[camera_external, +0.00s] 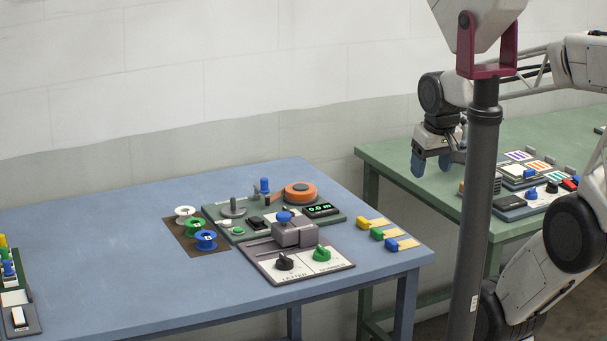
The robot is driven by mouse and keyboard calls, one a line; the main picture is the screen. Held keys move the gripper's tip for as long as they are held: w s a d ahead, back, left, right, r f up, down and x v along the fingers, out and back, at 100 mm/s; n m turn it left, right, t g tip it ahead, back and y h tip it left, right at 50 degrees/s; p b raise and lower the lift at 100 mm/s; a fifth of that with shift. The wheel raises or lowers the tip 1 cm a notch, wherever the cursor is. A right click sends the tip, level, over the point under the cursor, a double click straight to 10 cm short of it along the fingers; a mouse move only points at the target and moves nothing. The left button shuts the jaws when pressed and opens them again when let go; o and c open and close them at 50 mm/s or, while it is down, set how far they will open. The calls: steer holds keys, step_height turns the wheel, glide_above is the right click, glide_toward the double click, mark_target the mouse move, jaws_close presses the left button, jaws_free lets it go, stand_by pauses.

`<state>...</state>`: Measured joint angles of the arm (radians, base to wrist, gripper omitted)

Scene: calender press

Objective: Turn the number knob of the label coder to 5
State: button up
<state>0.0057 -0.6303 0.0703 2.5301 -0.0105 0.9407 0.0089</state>
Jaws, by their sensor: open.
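The label coder sits near the front right of the blue table, a grey plate (335,266) carrying a grey block (299,235) with a blue top. Its green number knob (321,253) is on the right, over the printed word NUMBER. A black knob (285,261) is on the left, over LETTER. The number that the green knob points to is too small to read.
Behind the coder is a green panel (215,216) with an orange disc (300,193) and a display (321,210). Several coloured spools stand at its left and tagged blocks at its right. A dark post (475,220) stands in front of the green table (400,160). The blue table's left middle (110,250) is clear.

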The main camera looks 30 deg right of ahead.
steer(key=w, duration=0.1)
steer(key=n+g, duration=0.3)
steer(key=n, duration=1.5)
glide_above(322, 248)
step_height(322, 248, down, 16)
steer(key=shift+f, duration=0.15)
steer(key=shift+f, duration=3.9)
steer(key=c, duration=0.9)
